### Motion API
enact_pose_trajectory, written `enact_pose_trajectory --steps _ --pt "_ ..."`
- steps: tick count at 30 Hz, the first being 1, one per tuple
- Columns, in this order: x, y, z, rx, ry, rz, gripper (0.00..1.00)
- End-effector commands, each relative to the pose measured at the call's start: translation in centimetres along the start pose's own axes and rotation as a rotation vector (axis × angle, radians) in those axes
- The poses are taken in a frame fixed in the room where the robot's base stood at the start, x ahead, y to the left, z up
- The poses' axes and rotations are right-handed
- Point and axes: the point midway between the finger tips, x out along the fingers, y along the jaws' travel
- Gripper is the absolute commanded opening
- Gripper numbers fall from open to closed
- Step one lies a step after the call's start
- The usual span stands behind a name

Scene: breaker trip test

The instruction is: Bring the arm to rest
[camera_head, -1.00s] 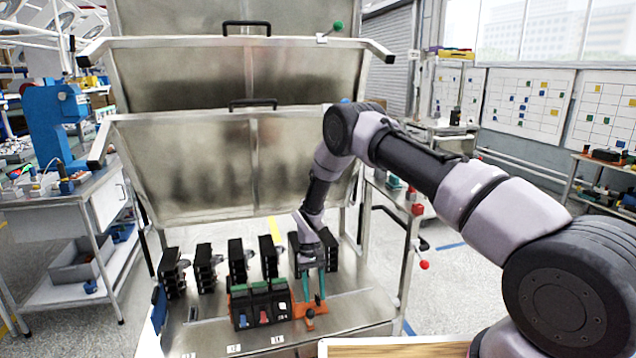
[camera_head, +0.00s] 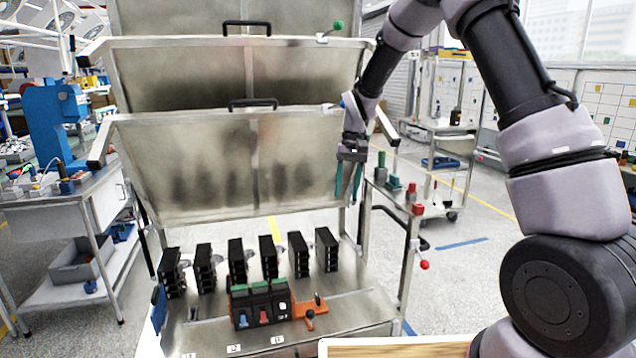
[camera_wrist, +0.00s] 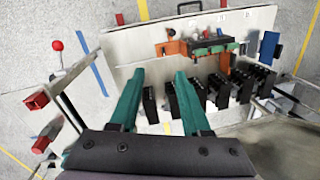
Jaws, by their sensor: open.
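My gripper (camera_head: 348,181) is raised in front of the right part of the lower metal panel in the head view, well above the bench. Its two teal fingers are apart, with nothing between them. In the wrist view the gripper (camera_wrist: 158,82) points down toward the bench, also empty. The breaker block (camera_head: 260,306) with blue and red switches sits on the metal bench (camera_head: 350,312), with an orange bracket (camera_head: 309,314) at its right side. The breaker block also shows upside down in the wrist view (camera_wrist: 208,45).
A row of several black modules (camera_head: 237,262) stands behind the breaker block. Upright metal panels (camera_head: 190,165) with handles rise behind the bench. A metal cart with a red knob (camera_head: 424,265) stands at the right. A wooden-topped surface (camera_head: 400,349) lies in front.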

Motion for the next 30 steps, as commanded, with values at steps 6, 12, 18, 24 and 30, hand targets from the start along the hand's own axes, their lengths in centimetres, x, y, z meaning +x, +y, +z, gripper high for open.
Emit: enact_pose_trajectory --steps 6,12,18,24,30 --pt "-10.7 3.7 4.5 0.079 0.145 -0.054 0.47" --pt "-17.6 6.9 10.3 0.148 0.272 -0.094 0.47" --pt "-22.1 9.7 17.1 0.214 0.401 -0.128 0.47" --pt "-24.1 11.9 23.8 0.276 0.529 -0.157 0.47" --pt "-24.2 13.0 28.1 0.316 0.617 -0.173 0.47"
